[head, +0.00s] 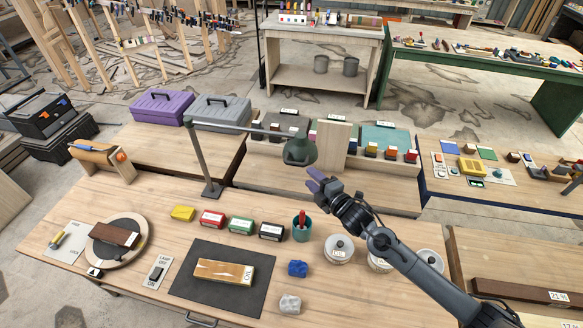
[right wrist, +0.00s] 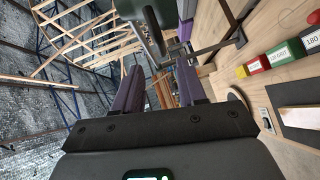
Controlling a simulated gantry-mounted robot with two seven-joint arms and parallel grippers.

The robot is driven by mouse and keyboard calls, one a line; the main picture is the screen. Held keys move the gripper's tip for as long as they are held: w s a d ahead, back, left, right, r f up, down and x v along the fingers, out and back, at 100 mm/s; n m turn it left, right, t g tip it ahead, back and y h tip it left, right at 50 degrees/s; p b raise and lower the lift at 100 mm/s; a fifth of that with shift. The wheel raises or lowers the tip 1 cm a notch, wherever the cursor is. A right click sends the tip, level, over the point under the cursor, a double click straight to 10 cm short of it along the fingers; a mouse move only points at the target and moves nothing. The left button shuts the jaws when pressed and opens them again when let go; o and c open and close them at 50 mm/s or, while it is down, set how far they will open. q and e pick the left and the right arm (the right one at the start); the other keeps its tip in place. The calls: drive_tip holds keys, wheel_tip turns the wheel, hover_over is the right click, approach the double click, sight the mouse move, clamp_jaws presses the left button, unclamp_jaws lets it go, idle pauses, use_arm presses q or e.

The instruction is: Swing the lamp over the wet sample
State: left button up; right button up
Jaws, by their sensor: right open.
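The lamp has a dark green shade (head: 299,151) on a grey arm reaching right from an upright post (head: 200,155). The shade hangs near the bench's back edge, behind the green cup. A pale wooden sample (head: 224,271) with streaks and an OIL label lies on a dark mat (head: 190,294) at the front; it looks like the wet sample. The shade is behind and right of it, not above it. My right gripper (head: 316,181) is open and empty, just below and right of the shade. Its purple fingers (right wrist: 160,85) show in the right wrist view. My left gripper is not in view.
A lamp switch plate (head: 157,271) is left of the mat. Labelled blocks (head: 241,226) and a green cup (head: 302,227) stand behind it. A blue lump (head: 297,268) and jars (head: 339,249) are to the right. A round board (head: 117,252) holds a brown block.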

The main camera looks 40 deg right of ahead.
sight(296, 163)
drive_tip(key=w, duration=0.3)
drive_tip(key=w+f+p, duration=0.1)
drive_tip(key=w, duration=0.5)
drive_tip(key=shift+w+d+f, duration=0.15)
drive_tip(key=shift+w+d, duration=0.1)
drive_tip(key=shift+w, duration=0.05)
drive_tip(key=shift+c, duration=0.3)
clamp_jaws()
